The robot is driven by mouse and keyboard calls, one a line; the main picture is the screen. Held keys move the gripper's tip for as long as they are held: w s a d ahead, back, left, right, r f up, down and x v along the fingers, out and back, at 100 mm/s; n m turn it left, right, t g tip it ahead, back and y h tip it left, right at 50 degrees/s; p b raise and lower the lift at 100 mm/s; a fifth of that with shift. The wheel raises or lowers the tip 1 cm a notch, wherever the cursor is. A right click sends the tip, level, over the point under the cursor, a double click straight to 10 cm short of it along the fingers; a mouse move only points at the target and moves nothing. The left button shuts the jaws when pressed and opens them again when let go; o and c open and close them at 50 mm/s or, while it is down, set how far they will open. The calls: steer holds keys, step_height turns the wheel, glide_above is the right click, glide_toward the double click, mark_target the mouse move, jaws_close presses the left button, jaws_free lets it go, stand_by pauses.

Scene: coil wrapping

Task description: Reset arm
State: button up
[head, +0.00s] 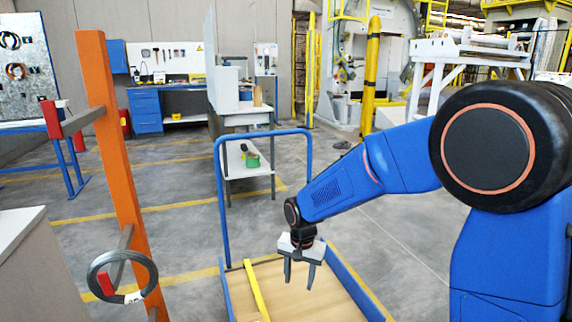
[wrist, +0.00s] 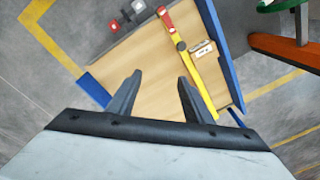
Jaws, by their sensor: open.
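My gripper (head: 299,272) is open and empty, pointing down above the wooden bed of a blue cart (head: 222,200) in the head view. My arm reaches in from the right. In the wrist view the two fingers (wrist: 158,95) stand apart over the bare wooden bed (wrist: 120,70). A yellow bar (head: 256,291) with a red end lies on the cart bed, and it also shows in the wrist view (wrist: 190,65). No thing is between the fingers.
An orange post (head: 112,170) with red-tipped arms stands at the left. A dark grey coil (head: 100,262) hangs on its lower arm. A white-sided workbench (head: 245,117) and a blue drawer unit (head: 146,110) stand behind. Open floor lies behind the cart.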

steer(key=s+d+r+n+t, duration=0.2)
steer(key=s+d+r, duration=1.05)
steer(key=d, duration=0.35)
steer(key=s+d+r+n+t, duration=0.1)
steer(key=s+d, duration=0.3)
steer(key=s, duration=0.4)
steer(key=s+d+r+n+t, duration=0.1)
steer(key=s+d, duration=0.4)
steer(key=s, duration=0.3)
steer(key=shift+r, duration=0.15)
